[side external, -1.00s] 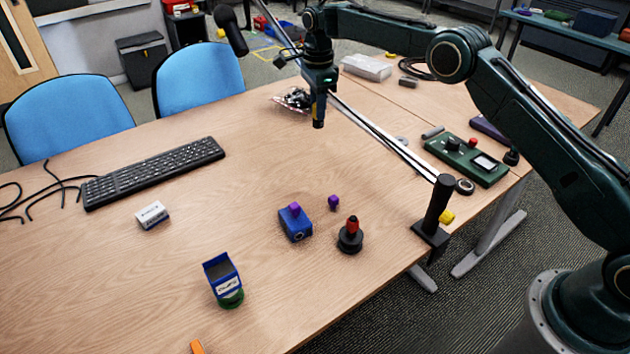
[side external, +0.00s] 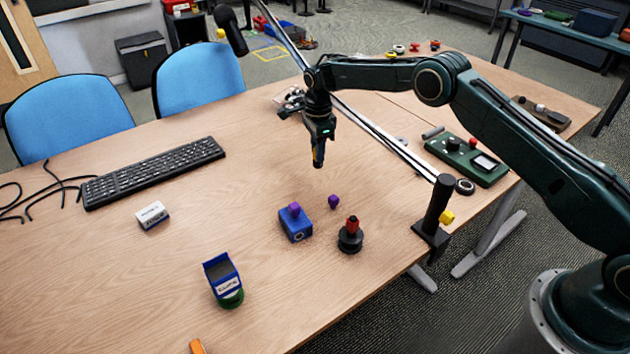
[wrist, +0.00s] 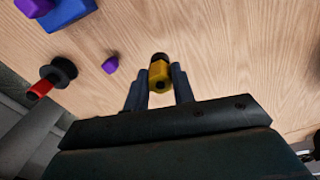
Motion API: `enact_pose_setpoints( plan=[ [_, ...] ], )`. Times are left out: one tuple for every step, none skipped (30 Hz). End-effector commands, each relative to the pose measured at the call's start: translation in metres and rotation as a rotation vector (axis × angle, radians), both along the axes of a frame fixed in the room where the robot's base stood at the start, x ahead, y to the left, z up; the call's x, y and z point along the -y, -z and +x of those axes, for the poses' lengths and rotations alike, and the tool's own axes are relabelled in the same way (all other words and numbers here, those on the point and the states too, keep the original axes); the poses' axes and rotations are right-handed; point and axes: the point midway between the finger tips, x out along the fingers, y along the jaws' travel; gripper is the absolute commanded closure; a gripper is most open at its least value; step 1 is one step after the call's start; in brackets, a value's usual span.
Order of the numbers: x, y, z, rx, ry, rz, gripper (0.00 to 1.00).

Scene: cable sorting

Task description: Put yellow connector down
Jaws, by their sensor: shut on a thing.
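My gripper (side external: 318,162) points down above the table (side external: 170,280), behind the blue box and the purple cube in the side view. In the wrist view my gripper (wrist: 160,88) is shut on the yellow connector (wrist: 159,76), which has a dark end and sits between the two fingers. In the side view the connector is mostly hidden by the fingers. Bare wood shows beneath it, and there is a gap between the fingertips and the table.
A blue box (side external: 296,227) carries a purple cube (side external: 294,209). Another purple cube (side external: 333,202) and a black-based red part (side external: 351,236) stand nearby. A clamped black post (side external: 437,205) holds a long rail at right. The table left of my gripper is clear up to the keyboard (side external: 153,172).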

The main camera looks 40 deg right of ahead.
Motion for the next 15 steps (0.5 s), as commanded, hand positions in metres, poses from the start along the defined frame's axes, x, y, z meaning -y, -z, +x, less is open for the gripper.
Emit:
enact_pose_setpoints(
  plan=[
    [0.0, 0.009, 0.0, -0.001, 0.0, -0.001, 0.98],
    [0.0, 0.013, 0.0, 0.0, 0.0, 0.0, 0.98],
    [0.0, 0.017, 0.0, 0.0, 0.0, 0.0, 0.98],
    [0.0, 0.02, 0.0, -0.001, 0.0, 0.0, 0.98],
    [0.0, 0.022, 0.0, 0.0, 0.0, 0.0, 0.98],
    [0.0, 0.025, 0.0, 0.001, 0.0, 0.0, 0.98],
    [0.0, 0.026, 0.0, 0.001, 0.0, 0.0, 0.98],
    [0.0, 0.027, 0.0, 0.002, 0.0, -0.001, 0.98],
    [0.0, 0.027, 0.001, 0.002, 0.0, 0.0, 0.98],
    [0.0, 0.027, 0.001, 0.002, 0.0, 0.0, 0.98],
    [0.0, 0.027, 0.001, 0.002, 0.0, 0.0, 0.98],
    [0.0, 0.028, 0.001, 0.002, 0.0, 0.0, 0.98],
    [0.0, 0.028, 0.001, 0.002, 0.0, 0.0, 0.98],
    [0.0, 0.029, 0.0, 0.002, 0.0, 0.0, 0.98],
    [0.0, 0.03, 0.0, 0.001, 0.0, 0.0, 0.98]
  ],
)
